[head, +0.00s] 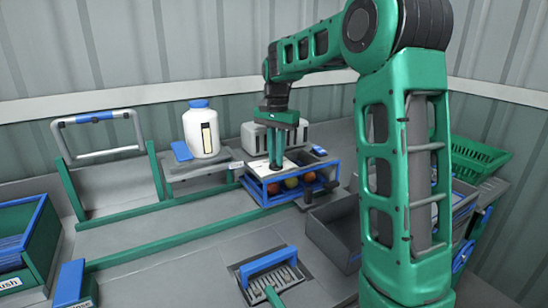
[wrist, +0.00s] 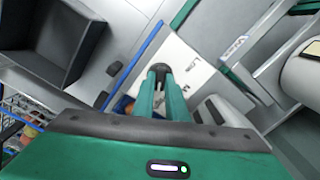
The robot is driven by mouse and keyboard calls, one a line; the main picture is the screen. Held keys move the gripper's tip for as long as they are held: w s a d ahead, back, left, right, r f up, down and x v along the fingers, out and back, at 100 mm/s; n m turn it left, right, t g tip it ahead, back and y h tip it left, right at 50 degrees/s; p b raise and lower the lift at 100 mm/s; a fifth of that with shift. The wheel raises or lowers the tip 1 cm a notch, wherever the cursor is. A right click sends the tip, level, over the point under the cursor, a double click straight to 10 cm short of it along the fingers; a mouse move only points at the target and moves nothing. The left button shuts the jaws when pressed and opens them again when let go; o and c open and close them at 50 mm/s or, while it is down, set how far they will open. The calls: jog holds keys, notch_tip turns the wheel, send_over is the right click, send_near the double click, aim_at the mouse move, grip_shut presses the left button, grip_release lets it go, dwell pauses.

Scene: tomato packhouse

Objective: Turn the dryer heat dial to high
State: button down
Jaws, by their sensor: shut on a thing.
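The dryer (head: 290,198) is a blue-framed box with a white top panel (head: 262,171) and red, orange and green tomatoes inside. My gripper (head: 276,164) points straight down onto this panel. In the wrist view, the green fingers (wrist: 161,80) are close together over the white panel (wrist: 190,66), shut on the dark heat dial (wrist: 159,69). The fingers hide most of the dial, so I cannot tell its setting. Some black lettering shows on the panel beside it, only partly readable.
A white bottle with a blue cap (head: 201,132) stands on a scale-like platform left of the dryer. A pale grey appliance (head: 291,137) stands behind it. A grey open bin (head: 333,230) is at right, and a green basket (head: 474,160) farther right. Green rails (head: 175,232) cross the bench.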

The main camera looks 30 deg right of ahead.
aim_at(275, 160)
jog(key=shift+w+a+r, duration=0.1)
jog(key=shift+w+r, duration=0.05)
jog(key=shift+w, duration=0.05)
jog(key=c, duration=1.8)
grip_release()
jog(key=shift+o, duration=0.2)
jog(key=shift+s, duration=0.1)
notch_tip(275, 160, up, 11)
jog(key=shift+f, duration=0.2)
